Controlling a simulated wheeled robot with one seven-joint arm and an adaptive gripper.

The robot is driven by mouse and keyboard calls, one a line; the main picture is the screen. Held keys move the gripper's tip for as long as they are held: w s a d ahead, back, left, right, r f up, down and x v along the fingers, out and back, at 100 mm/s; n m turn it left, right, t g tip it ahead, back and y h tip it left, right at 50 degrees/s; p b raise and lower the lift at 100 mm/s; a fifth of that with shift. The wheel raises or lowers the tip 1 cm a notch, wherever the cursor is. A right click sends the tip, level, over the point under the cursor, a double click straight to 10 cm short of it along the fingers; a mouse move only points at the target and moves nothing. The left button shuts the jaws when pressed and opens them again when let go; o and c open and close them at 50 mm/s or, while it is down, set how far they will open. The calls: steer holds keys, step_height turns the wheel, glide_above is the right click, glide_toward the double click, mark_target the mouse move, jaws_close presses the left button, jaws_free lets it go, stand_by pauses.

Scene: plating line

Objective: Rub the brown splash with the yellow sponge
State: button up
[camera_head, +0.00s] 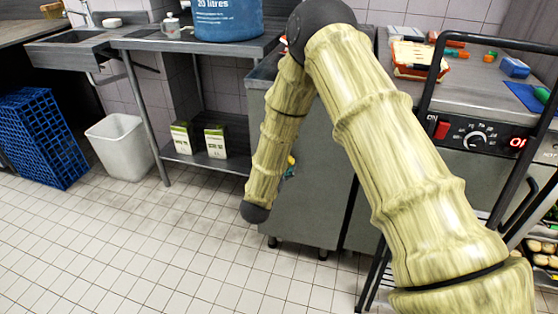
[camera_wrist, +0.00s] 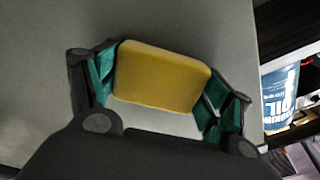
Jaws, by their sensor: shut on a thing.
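The yellow sponge (camera_wrist: 162,77) sits between the teal-padded fingers of my gripper (camera_wrist: 160,82) in the wrist view. My gripper is shut on it. Behind the sponge is a plain grey surface (camera_wrist: 200,25); I cannot tell whether the sponge touches it. In the head view my arm hides most of the gripper, and only a small yellow and teal bit shows beside the grey cabinet front (camera_head: 312,205). The brown splash is not seen in either view.
A steel table with a blue bucket (camera_head: 228,18) stands behind my arm. A white bin (camera_head: 121,147) and blue crates (camera_head: 40,138) are at the left. A counter with a control panel (camera_head: 480,139) and a black-railed cart are at the right. The tiled floor in front is clear.

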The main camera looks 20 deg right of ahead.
steer(key=shift+p+v, duration=0.45)
steer(key=shift+v, duration=2.5)
steer(key=shift+s, duration=0.1)
steer(key=v, duration=0.2)
steer(key=shift+s+a, duration=0.25)
steer(key=shift+s, duration=0.05)
steer(key=shift+f, duration=0.1)
